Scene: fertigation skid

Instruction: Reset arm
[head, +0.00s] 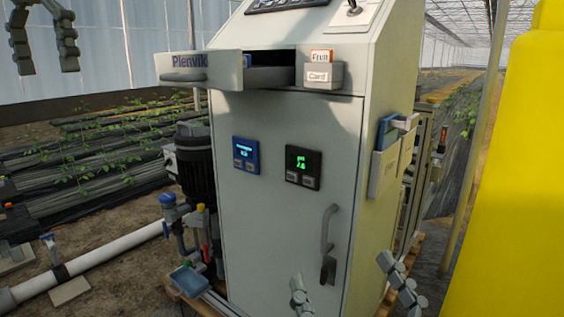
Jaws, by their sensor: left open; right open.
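My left gripper (45,52) is at the top left of the head view, open and empty, its two fingers pointing down, in front of the greenhouse wall. My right gripper (349,280) is at the bottom edge, right of centre. Its two fingers point up and stand wide apart, with nothing between them. It is in front of the lower part of the grey cabinet (270,215), near the door handle (328,245). I cannot tell whether it touches the cabinet. Most of both arms is out of view.
A drawer (200,70) marked "Plenvik" stands open at the cabinet's upper left. A pump (195,160), valves and a white pipe (110,250) are on the left. A yellow block (515,190) fills the right side.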

